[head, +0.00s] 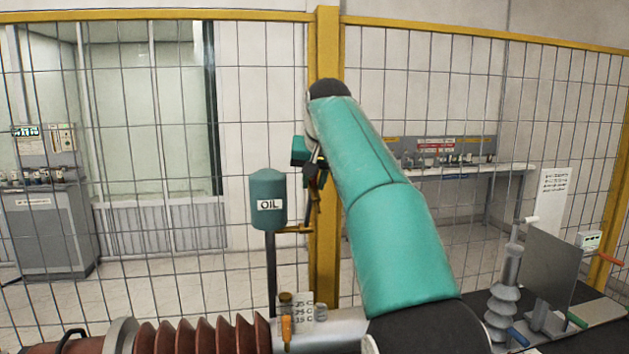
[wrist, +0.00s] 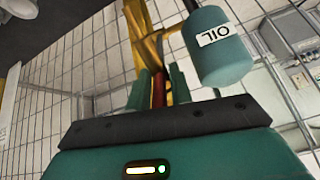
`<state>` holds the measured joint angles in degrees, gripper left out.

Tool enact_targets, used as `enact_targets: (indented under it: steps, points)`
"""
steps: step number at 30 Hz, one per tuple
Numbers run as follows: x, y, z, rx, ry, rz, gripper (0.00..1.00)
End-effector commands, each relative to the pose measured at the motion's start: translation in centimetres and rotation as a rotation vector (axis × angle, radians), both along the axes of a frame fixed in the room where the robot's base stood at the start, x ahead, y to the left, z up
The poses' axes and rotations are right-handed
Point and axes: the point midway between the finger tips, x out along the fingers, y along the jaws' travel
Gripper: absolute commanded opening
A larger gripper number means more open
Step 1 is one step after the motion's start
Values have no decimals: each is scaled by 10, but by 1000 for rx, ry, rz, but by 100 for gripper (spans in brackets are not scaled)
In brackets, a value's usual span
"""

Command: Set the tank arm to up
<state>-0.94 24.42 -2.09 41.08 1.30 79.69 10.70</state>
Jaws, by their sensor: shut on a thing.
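The teal oil tank (head: 268,200), labelled OIL, stands on a dark post in the head view. Its yellow tank arm (head: 293,229) sticks out to the right from the tank's lower end, roughly level. My gripper (head: 313,218) reaches down just right of the tank, at the outer end of this arm. In the wrist view the tank (wrist: 220,50) appears upside down at the upper right. There my gripper (wrist: 158,88) is shut, its teal fingers on either side of a red-orange part that seems to be the tank arm's handle. The exact contact is partly hidden.
A yellow fence post (head: 327,250) and wire mesh stand close behind the tank and my gripper. A grey insulator (head: 503,300) and dark panel (head: 545,270) stand at right.

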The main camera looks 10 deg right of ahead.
Motion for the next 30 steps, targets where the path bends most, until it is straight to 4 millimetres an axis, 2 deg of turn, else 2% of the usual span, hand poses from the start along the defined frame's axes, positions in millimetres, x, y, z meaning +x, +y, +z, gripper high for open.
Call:
enact_targets:
  steps: [5,6,8,19,30]
  points:
    - [1,-1,0,1,-3,-3,0]
    - [1,-1,0,1,-3,-3,25]
    - [1,-1,0,1,-3,-3,34]
    - [-3,0,6,0,-3,-1,34]
    - [-36,0,53,1,-5,-2,34]
